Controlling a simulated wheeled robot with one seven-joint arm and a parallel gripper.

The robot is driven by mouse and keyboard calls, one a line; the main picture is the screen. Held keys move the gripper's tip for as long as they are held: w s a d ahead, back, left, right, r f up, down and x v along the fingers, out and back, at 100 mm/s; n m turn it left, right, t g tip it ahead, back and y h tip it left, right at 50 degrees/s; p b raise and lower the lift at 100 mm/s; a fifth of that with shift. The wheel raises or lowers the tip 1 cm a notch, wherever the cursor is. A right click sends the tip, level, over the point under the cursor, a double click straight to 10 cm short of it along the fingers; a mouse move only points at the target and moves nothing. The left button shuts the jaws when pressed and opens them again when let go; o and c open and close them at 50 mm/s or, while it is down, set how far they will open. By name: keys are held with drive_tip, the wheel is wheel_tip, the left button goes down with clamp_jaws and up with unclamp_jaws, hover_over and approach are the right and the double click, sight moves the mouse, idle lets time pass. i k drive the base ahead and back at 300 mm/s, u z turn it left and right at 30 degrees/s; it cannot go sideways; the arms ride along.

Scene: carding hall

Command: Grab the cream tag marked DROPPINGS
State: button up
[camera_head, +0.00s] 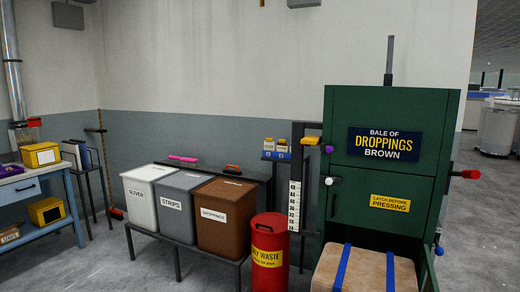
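I cannot make out a separate cream tag marked DROPPINGS in this view. The word DROPPINGS shows on a pale label (213,216) on the front of a brown lidded bin (238,190). It also shows in yellow on a dark sign (384,143) reading BALE OF DROPPINGS BROWN, on a green press (350,108). My gripper is not in view.
A white SLIVER bin (138,207) and grey STRIPS bin (172,220) stand left of the brown bin on a dark stand. A blue bench (35,191) is at left. Grey floor (110,268) lies open between.

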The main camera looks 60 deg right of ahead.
sight(282, 145)
drive_tip(key=z, duration=0.85)
drive_tip(key=i, duration=0.75)
drive_tip(key=z, duration=1.2)
drive_tip(key=i, duration=0.3)
drive_tip(key=z, duration=0.2)
